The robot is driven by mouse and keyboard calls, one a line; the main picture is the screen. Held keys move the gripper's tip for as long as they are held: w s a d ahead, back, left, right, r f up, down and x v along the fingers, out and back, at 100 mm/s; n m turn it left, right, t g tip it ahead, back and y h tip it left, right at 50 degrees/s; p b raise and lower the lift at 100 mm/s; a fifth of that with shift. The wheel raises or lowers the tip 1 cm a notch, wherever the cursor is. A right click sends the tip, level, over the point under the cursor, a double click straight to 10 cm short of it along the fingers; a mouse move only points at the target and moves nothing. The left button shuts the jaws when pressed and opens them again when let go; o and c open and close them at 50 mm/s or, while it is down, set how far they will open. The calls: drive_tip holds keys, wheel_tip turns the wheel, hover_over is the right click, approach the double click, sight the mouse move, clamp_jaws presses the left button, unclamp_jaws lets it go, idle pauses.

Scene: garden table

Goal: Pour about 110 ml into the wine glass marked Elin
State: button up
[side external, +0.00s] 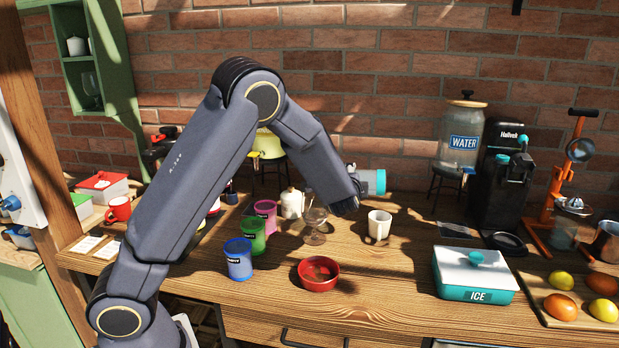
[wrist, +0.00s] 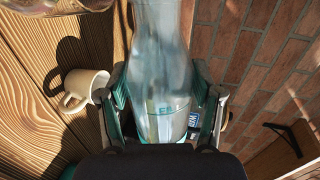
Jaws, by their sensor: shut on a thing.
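My gripper (wrist: 163,100) is shut on a clear carafe (wrist: 160,60) with liquid in it, seen in the wrist view. In the side view, the carafe's teal end (side external: 376,182) sticks out to the right of my wrist, and it lies nearly level above the table. Its neck is hidden there behind my arm. A stemmed wine glass (side external: 315,226) stands on the table below and left of my gripper. No name can be read on it, and its fill level is unclear. In the wrist view, a rounded glassy edge (wrist: 55,5) shows at the top left, near the carafe's mouth end.
A pale mug (side external: 379,226) stands right of the wine glass. A red bowl (side external: 319,283) is in front. Blue (side external: 238,264), green (side external: 252,238) and pink (side external: 265,214) labelled tins stand left. An ice box (side external: 475,276) is at right. Bare table lies between bowl and box.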

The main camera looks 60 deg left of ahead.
drive_tip(key=shift+r, duration=0.25)
idle(0.4)
drive_tip(key=f+m, duration=0.2)
drive_tip(key=d+f+m+g+y, duration=0.1)
drive_tip(key=shift+w, duration=0.4)
drive_tip(key=shift+m, duration=0.5)
drive_tip(key=shift+y, duration=0.3)
idle(1.0)
